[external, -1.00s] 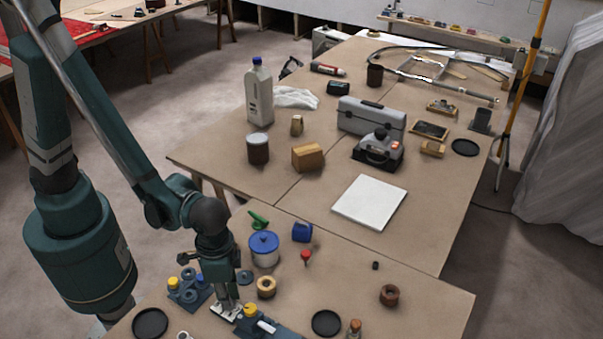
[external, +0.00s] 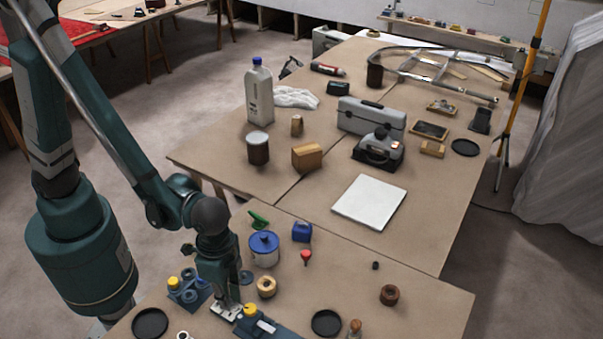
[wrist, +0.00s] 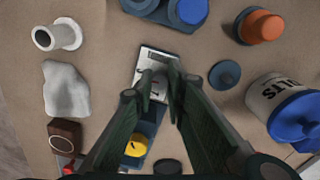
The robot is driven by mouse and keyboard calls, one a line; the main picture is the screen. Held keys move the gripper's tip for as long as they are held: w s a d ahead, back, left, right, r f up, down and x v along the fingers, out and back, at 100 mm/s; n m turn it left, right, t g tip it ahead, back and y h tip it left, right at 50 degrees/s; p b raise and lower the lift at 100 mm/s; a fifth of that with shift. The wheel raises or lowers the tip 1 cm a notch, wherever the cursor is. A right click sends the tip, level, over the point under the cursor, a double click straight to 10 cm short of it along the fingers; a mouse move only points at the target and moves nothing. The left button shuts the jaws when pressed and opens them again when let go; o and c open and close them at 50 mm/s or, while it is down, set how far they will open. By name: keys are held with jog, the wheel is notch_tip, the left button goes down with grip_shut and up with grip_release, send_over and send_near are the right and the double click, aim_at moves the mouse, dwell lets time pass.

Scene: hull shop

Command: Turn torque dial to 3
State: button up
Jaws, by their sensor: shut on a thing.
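A blue device with a silver plate (wrist: 148,60) lies under my gripper (wrist: 161,80) in the wrist view. The plate has dark marks on it, and a yellow knob (wrist: 136,146) sits on the blue part below. My gripper's fingers are close together over the plate, shut on what seems to be the torque dial, which they hide. Its number and pointer cannot be read. In the external view, my gripper (external: 222,298) points down at the silver plate (external: 226,313) at the front of the table, left of the yellow knob (external: 250,310).
A blue-lidded bolt pot (wrist: 285,105), a dark disc (wrist: 225,74) and an orange-topped item (wrist: 260,26) stand to the right in the wrist view. A white spool (wrist: 57,37) and pale cloth (wrist: 66,89) lie left. A blue holder (external: 187,290) is close left in the external view.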

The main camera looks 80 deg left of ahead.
jog(key=o, duration=0.9)
jog(key=shift+r, duration=0.15)
notch_tip(320, 180, up, 12)
jog(key=shift+a, duration=0.15)
dwell(0.4)
